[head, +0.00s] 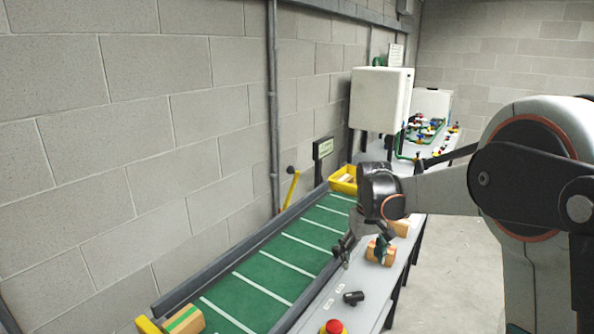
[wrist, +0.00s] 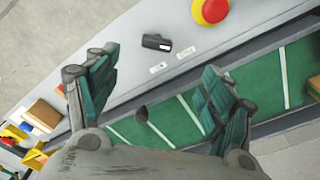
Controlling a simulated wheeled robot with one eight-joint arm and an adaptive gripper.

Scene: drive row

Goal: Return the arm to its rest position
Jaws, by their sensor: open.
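My gripper (head: 363,250) is open and empty in the head view, above the seam between the green conveyor belt and the grey bench. In the wrist view my gripper (wrist: 152,90) shows two teal-padded fingers spread wide, with nothing between them but the belt and bench below. My arm reaches in from the right of the head view, bent at the elbow, with the wrist pointing down.
The green belt (head: 262,269) with white stripes runs along the block wall. A brown box (head: 184,321) lies at its near end. A red button (head: 333,327), a black scanner-like object (head: 353,297) and cardboard boxes (head: 380,252) are on the bench. A yellow bin (head: 343,180) stands farther back.

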